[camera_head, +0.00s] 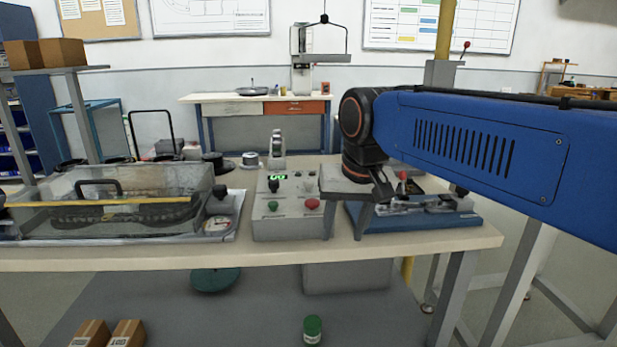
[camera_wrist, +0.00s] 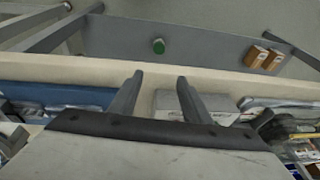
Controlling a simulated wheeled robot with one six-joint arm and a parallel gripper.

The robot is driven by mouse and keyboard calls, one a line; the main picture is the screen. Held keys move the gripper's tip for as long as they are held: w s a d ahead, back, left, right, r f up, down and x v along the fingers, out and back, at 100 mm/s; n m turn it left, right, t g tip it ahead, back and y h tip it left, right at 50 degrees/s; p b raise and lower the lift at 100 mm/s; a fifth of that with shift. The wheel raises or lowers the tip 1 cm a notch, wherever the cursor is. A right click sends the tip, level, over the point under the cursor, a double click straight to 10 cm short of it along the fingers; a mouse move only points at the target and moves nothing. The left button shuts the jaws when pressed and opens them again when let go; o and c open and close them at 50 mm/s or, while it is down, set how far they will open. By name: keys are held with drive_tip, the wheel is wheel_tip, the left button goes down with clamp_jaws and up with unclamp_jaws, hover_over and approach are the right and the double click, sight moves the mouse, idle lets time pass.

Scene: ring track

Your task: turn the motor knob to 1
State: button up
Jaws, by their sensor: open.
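A grey control box (camera_head: 287,222) stands on the workbench in the head view. It has a green lit display (camera_head: 277,181), a green button (camera_head: 272,206) and a red button (camera_head: 312,204). Small controls sit near its upper right; I cannot tell which is the motor knob or where it points. My gripper (camera_head: 343,234) is open and empty, fingers pointing down, just right of the box and partly in front of its right edge. In the wrist view my gripper (camera_wrist: 160,80) shows two spread fingers, with the pale box (camera_wrist: 205,102) beside and behind the right finger.
A clear-covered ring track case (camera_head: 120,200) stands left of the box. A blue-based fixture (camera_head: 430,218) with a red-tipped lever lies right, close to my gripper. The bench's front edge (camera_head: 250,258) is bare. Below are a green can (camera_head: 312,330) and cardboard boxes (camera_head: 108,334).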

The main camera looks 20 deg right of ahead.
drive_tip(key=w+r+m+g, duration=0.2)
drive_tip(key=w+r+m, duration=0.2)
drive_tip(key=w+r, duration=0.75)
wheel_tip(320, 180, up, 9)
drive_tip(key=m+g, duration=0.1)
drive_tip(key=m, duration=0.4)
hover_over(309, 180)
wheel_tip(309, 180, down, 18)
drive_tip(key=shift+r, duration=0.1)
drive_tip(key=c, duration=1)
drive_tip(key=shift+c, duration=0.2)
